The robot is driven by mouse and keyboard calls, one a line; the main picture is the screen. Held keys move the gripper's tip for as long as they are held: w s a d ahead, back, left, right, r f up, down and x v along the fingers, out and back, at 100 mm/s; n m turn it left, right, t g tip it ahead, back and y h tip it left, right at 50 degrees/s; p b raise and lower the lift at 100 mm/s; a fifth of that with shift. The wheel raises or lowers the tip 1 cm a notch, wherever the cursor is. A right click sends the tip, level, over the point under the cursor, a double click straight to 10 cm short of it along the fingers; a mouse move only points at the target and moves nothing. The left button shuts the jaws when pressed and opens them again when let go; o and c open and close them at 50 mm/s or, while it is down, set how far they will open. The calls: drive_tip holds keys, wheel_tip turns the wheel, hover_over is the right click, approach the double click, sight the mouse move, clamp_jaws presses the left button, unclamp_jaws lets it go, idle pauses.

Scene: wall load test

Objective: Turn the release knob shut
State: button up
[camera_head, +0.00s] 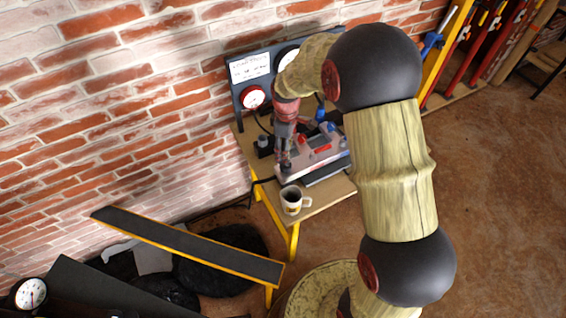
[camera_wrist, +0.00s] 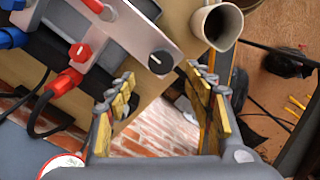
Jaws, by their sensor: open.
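The release knob (camera_wrist: 161,62) is a round black knob with a pale mark, at the end of the grey hydraulic pump body (camera_wrist: 125,22) in the wrist view. My gripper (camera_wrist: 160,77) is open, one finger to the lower left of the knob and the other to its right. The knob shows between the fingertips, with no clear contact. In the head view my gripper (camera_head: 285,163) points down over the near left end of the pump (camera_head: 318,155). The knob is too small and covered there to make out.
A mug (camera_head: 292,208) stands near the bench (camera_head: 315,205) edge; in the wrist view the mug (camera_wrist: 216,24) is close to the right finger. A red hose fitting (camera_wrist: 66,80) and red lever (camera_wrist: 80,52) lie left. A gauge panel (camera_head: 249,68) stands behind.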

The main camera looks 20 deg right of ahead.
sight(286, 167)
wheel_tip(286, 167, down, 8)
drive_tip(key=shift+r+b, duration=0.15)
drive_tip(key=shift+b, duration=0.55)
drive_tip(key=c, duration=0.3)
drive_tip(key=c, duration=0.8)
drive_tip(key=shift+c, duration=0.2)
